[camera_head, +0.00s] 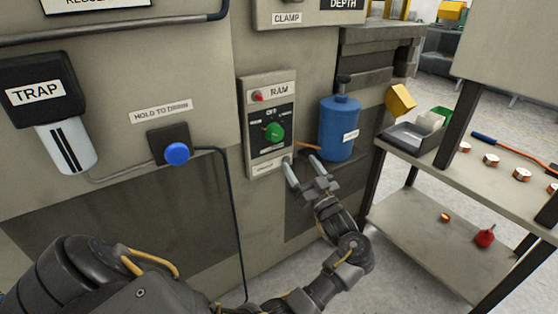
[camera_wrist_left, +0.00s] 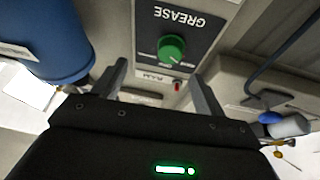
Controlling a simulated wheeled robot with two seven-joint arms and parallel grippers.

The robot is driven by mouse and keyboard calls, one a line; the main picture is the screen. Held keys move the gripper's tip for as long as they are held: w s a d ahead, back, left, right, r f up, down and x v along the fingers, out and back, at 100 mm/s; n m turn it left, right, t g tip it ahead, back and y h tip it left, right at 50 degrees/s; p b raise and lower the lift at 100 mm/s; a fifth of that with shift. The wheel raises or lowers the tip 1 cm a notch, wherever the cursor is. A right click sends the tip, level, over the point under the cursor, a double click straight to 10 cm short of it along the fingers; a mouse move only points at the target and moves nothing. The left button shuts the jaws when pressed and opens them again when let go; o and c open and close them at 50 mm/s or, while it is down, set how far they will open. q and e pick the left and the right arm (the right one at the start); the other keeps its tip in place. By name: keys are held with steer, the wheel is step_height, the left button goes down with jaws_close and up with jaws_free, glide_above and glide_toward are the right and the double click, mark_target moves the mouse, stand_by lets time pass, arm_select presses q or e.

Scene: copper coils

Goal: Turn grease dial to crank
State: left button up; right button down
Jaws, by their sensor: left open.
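The green dial (camera_head: 274,131) sits on a dark plate in a grey wall panel, with a RAM label and a red light above it. In the left wrist view the dial (camera_wrist_left: 172,48) shows upside down beside the word GREASE, with small markings around it too blurred to read. I cannot tell which marking the dial points at. My left gripper (camera_head: 302,160) is open and empty, below and to the right of the dial. In the left wrist view its fingers (camera_wrist_left: 158,74) stand apart, with the dial beyond the gap between them. My right gripper is out of view.
A blue canister (camera_head: 339,128) stands right of the panel, close to the gripper. A blue button (camera_head: 177,153) and black cable are on the left. A shelf table (camera_head: 420,216) with a grey tray (camera_head: 408,138) and copper coils (camera_head: 491,160) stands at right.

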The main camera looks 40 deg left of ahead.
mark_target(278, 136)
arm_select(q)
steer(key=shift+n+g+y, duration=0.3)
steer(key=shift+n+g, duration=0.4)
steer(key=shift+g, duration=0.2)
steer(key=x, duration=0.3)
steer(key=s+x, duration=0.1)
steer(key=x, duration=0.3)
steer(key=r+x, duration=0.1)
steer(key=x, duration=0.3)
steer(key=shift+s+a, duration=0.15)
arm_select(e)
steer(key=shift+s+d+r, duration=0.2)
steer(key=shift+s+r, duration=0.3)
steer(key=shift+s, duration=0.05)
arm_select(q)
steer(key=shift+c, duration=0.4)
